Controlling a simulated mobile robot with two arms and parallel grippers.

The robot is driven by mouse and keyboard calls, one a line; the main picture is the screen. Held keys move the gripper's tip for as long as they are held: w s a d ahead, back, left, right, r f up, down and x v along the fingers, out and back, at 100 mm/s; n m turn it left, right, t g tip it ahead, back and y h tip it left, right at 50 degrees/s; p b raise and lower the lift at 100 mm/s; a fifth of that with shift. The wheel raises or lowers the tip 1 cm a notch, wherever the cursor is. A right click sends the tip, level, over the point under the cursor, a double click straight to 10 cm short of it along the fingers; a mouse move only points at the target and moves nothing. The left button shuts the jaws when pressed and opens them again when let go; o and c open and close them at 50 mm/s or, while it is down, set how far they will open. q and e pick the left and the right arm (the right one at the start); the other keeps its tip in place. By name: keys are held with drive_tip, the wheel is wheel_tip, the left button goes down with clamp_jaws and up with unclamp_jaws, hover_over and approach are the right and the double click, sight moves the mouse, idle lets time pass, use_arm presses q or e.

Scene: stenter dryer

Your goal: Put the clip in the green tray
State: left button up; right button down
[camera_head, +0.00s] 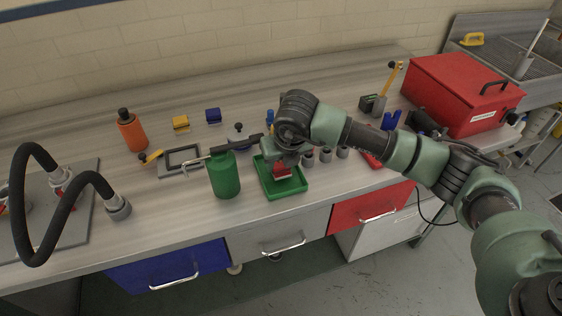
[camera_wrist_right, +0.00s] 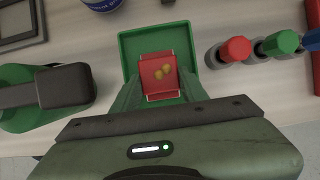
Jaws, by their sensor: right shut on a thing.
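A red clip (camera_head: 283,173) is held in my right gripper (camera_head: 282,165), within the outline of the green tray (camera_head: 288,192). In the right wrist view the red clip (camera_wrist_right: 150,70) sits between the two fingers (camera_wrist_right: 160,98), with the green tray (camera_wrist_right: 132,43) behind it. I cannot tell whether the clip touches the tray floor. A yellow clip (camera_head: 181,122) and a blue clip (camera_head: 213,115) lie at the back of the bench. My left gripper is not in view.
A green canister (camera_head: 224,176) with a long handle stands just left of the tray. Several small grey containers with coloured caps (camera_wrist_right: 235,50) stand to its right. A red toolbox (camera_head: 463,90) and an orange bottle (camera_head: 131,131) stand farther off.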

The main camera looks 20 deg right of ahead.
drive_tip(key=shift+f, duration=0.65)
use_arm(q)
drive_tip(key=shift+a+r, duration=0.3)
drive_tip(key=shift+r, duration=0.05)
use_arm(e)
drive_tip(key=shift+f, duration=0.1)
drive_tip(key=shift+f, duration=0.15)
drive_tip(key=c, duration=0.8)
unclamp_jaws()
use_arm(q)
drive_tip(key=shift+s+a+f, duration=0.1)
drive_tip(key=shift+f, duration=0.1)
use_arm(e)
drive_tip(key=shift+o, duration=0.2)
